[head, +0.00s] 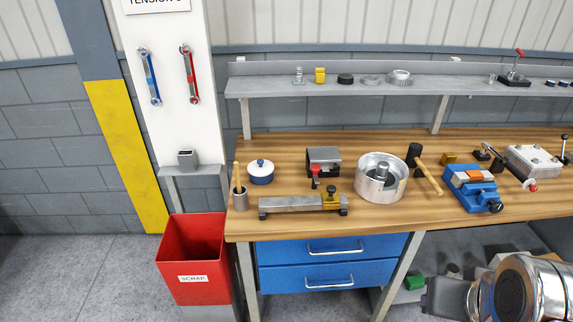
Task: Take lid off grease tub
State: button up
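The grease tub (261,176) looks to be the small white round pot near the left end of the wooden bench. Its blue lid (260,165), with a small pale knob on top, sits on the tub. The end of my arm is at the bottom right, low in front of the bench. What looks like my gripper (442,298) is the dark grey part there, pointing left, far from the tub. Its fingers cannot be made out, so whether it is open or shut does not show.
A grey cup with a wooden-handled tool (240,200) stands left of the tub. A grey rail fixture (290,204) lies in front, a dark grey block (323,157) to the right. A metal drum (381,180) and mallet (425,170) are farther right. A shelf (350,87) overhangs behind.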

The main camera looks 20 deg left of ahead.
aim_at(260, 167)
jog(key=z, duration=0.9)
jog(key=i, duration=0.9)
jog(key=u, duration=2.95)
